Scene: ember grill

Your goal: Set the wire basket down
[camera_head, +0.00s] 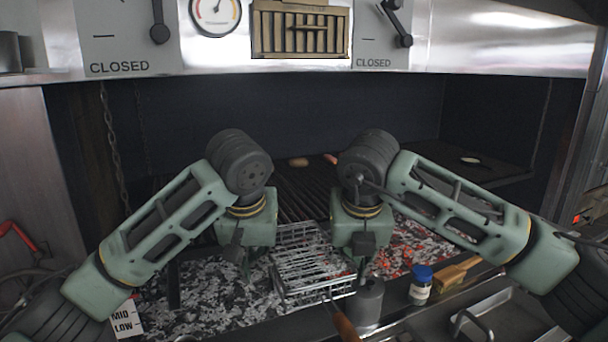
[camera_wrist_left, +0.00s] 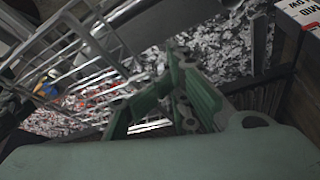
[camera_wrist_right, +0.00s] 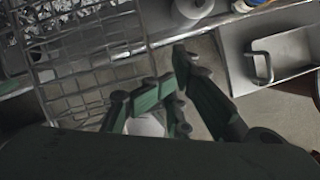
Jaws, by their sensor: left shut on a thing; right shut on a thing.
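The wire basket (camera_head: 308,262) is a silvery rectangular cage of thin wires, between my two grippers and in front of the coal bed in the head view. Whether it touches anything below cannot be told. My left gripper (camera_head: 243,262) is shut on its left side, and the basket's wires also show in the left wrist view (camera_wrist_left: 85,75). My right gripper (camera_head: 362,272) is shut on its right side, and the mesh fills the left of the right wrist view (camera_wrist_right: 80,75). The exact grip points are hard to make out. A brown wooden handle (camera_head: 345,322) shows at the basket's near end.
Grey and glowing coals (camera_head: 210,295) lie below. Dark grate bars (camera_head: 300,195) hold small food pieces behind. A grey cylinder (camera_head: 368,303), blue-lidded jar (camera_head: 421,287), wooden-backed brush (camera_head: 455,275) and metal tray (camera_head: 510,325) stand at front right. A MID/LOW sign (camera_head: 125,318) stands front left.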

